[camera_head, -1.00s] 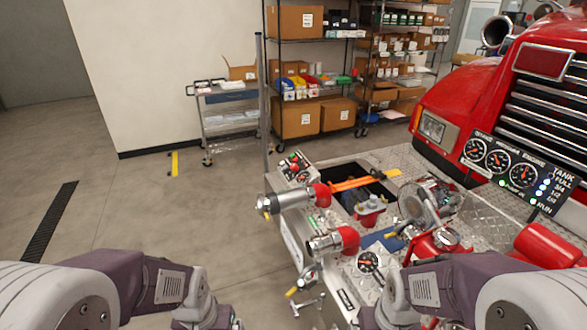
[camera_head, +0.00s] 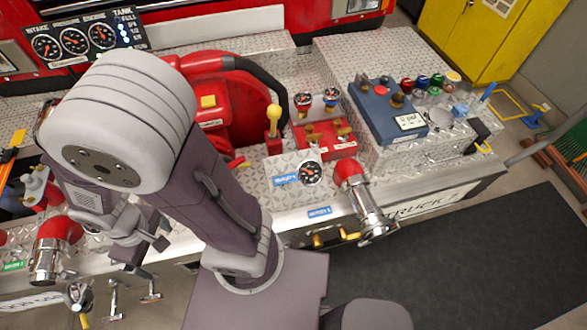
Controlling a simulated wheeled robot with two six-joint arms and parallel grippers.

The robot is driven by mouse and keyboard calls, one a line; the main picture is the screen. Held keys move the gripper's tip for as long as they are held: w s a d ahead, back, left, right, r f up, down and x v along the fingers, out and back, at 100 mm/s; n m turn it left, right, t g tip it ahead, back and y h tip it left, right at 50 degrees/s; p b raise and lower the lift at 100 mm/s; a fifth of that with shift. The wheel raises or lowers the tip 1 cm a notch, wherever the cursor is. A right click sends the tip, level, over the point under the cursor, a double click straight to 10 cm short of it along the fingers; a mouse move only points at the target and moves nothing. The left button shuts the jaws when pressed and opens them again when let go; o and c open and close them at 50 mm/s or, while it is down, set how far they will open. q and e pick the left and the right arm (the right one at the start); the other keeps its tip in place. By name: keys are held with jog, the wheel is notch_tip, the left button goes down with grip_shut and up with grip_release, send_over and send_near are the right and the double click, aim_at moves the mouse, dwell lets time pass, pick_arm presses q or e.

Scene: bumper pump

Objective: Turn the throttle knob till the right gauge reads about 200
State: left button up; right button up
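No knob shows a legible throttle label. A yellow-topped lever (camera_head: 273,118) stands beside the red pump housing, and a blue control box (camera_head: 372,108) with several knobs is to its right. A panel at the upper left carries three gauges, the rightmost being the engine gauge (camera_head: 101,34). A single round gauge (camera_head: 311,173) sits on the near deck. Which gauge is the task's right one, I cannot tell; needle readings are too small.
A chrome outlet with a red elbow (camera_head: 350,174) juts over the front edge, and another red elbow (camera_head: 60,230) is at the left. Red, green and blue caps (camera_head: 424,84) stand on the right deck. A yellow cabinet (camera_head: 485,38) is behind. The dark mat (camera_head: 480,265) is clear.

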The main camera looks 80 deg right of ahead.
dwell(0.7)
pick_arm(q)
jog(key=c, duration=0.7)
jog(key=shift+c, duration=0.2)
